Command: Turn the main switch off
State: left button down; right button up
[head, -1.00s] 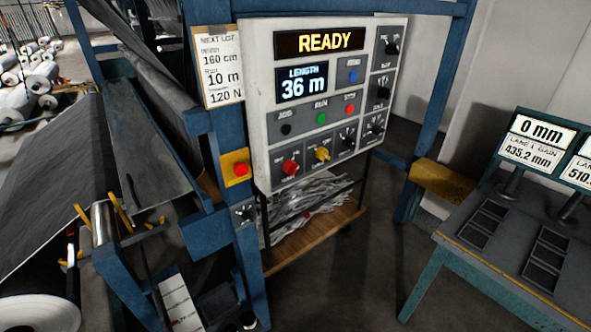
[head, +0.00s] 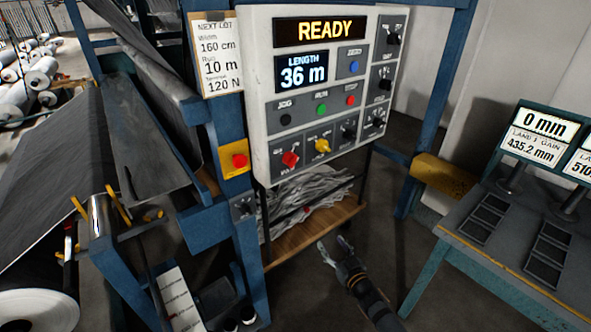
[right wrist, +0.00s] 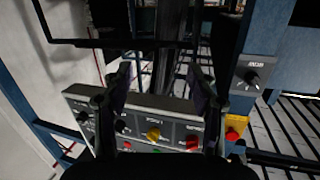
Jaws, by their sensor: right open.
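The grey control panel (head: 262,110) hangs on the blue frame, its display lit with READY. A red rotary switch (head: 290,158) sits at its lower left, beside a yellow one (head: 322,146); I cannot surely read which label says main. In the right wrist view a red switch (right wrist: 193,144) and a yellow one (right wrist: 153,134) show low in the picture. My right gripper (head: 334,246) is open and empty, below the panel and apart from it. Its fingers also frame the right wrist view (right wrist: 160,84). My left gripper is not in view.
A red button on a yellow plate (head: 238,161) and a small black knob (head: 243,208) are on the blue post left of the panel. A wooden shelf with grey scraps (head: 308,198) is under the panel. A console table (head: 500,265) stands at right.

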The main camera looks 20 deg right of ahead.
notch_tip(320, 180, up, 10)
jog(key=w+a+n+t+y, duration=0.1)
jog(key=w+a+t+y, duration=0.1)
jog(key=n+t+y, duration=0.2)
jog(key=n+y, duration=0.1)
jog(key=y, duration=0.2)
send_near(294, 164)
jog(key=shift+h, duration=0.3)
jog(key=p+x, duration=0.1)
jog(key=x, duration=0.1)
jog(key=p+x, duration=0.1)
jog(key=x, duration=0.2)
jog(key=p+x, duration=0.1)
jog(key=x, duration=0.2)
jog(key=shift+w+f, duration=0.15)
jog(key=shift+w, duration=0.2)
jog(key=shift+w+a+p, duration=0.2)
jog(key=shift+w+p, duration=0.1)
jog(key=shift+w, duration=0.25)
jog(key=c, duration=1.2)
